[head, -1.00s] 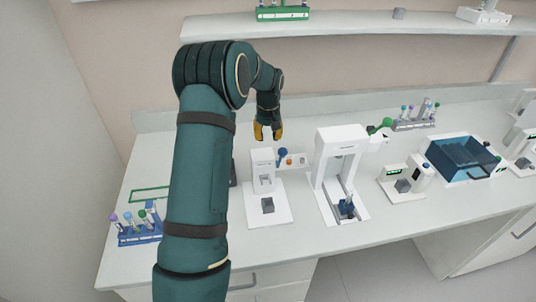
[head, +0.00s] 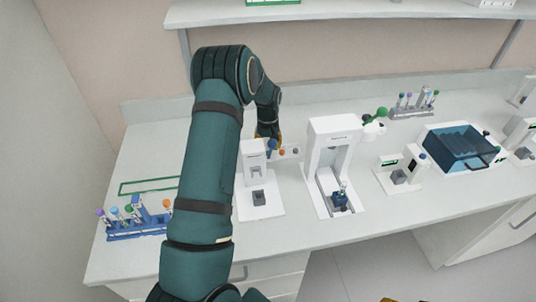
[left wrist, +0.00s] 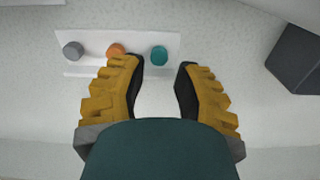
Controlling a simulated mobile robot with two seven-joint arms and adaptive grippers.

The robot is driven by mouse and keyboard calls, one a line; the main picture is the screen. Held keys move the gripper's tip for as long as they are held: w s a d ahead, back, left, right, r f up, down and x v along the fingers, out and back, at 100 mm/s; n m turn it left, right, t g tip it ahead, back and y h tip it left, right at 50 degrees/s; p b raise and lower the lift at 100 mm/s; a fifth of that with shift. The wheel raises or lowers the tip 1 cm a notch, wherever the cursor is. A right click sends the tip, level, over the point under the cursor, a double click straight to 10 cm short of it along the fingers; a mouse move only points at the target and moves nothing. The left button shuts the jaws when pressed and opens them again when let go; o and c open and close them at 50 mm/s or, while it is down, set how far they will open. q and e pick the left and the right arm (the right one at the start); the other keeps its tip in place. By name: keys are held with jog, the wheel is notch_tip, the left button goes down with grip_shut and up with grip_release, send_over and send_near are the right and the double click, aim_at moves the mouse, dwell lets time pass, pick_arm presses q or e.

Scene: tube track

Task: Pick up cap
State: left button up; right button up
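Three caps sit in a row on a small white holder (left wrist: 90,68): a grey cap (left wrist: 73,51), an orange cap (left wrist: 115,49) and a teal cap (left wrist: 159,54). In the head view the teal one looks blue (head: 271,146), beside the orange cap (head: 282,152) and the grey cap (head: 295,151). My left gripper (left wrist: 159,68) is open and empty, its fingertips apart. The teal cap shows between and just beyond the tips; the left finger partly overlaps the orange cap. In the head view this gripper (head: 275,139) is partly hidden by its wrist. Yellow bits of my right gripper (head: 408,298) show at the bottom edge.
A white device (head: 257,192) stands in front of the cap holder, and a taller one (head: 329,139) to its right. A blue tube rack (head: 136,226) stands at left. A box with a blue lid (head: 458,146) is farther right. A shelf (head: 350,15) runs above.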

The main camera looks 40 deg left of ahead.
pick_arm(q)
jog(key=shift+w+f, duration=0.15)
jog(key=shift+f, duration=2)
jog(key=shift+o, duration=0.3)
jog(key=c, duration=0.5)
jog(key=shift+o, duration=0.2)
